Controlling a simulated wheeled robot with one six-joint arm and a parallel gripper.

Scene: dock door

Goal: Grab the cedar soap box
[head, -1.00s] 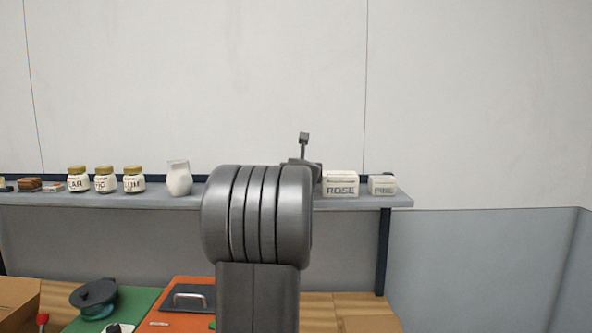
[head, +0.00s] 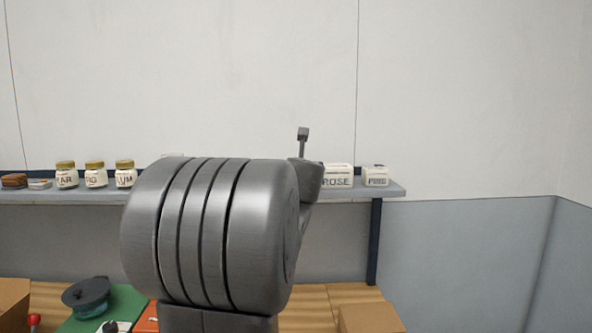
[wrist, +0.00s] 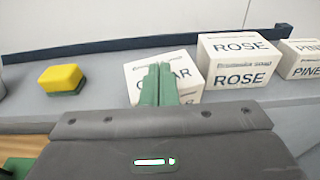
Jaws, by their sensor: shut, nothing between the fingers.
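The cedar soap box (wrist: 138,72) is a white box on the grey shelf in the wrist view. The middle of its label is covered by my gripper fingers, leaving a "C" and "AR" readable. My gripper (wrist: 158,84) is shut, its two green fingers side by side and empty, in front of the cedar box in the picture. Whether the fingertips touch the box I cannot tell. In the head view the cedar box is not visible, and my arm covers that part of the shelf.
The rose box (wrist: 240,60) stands just right of the cedar box, with the pine box (wrist: 302,60) beyond it. A yellow and green sponge (wrist: 61,79) lies to the left, with bare shelf between. Several gold-lidded jars (head: 95,175) stand further left. A dark rail runs behind.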

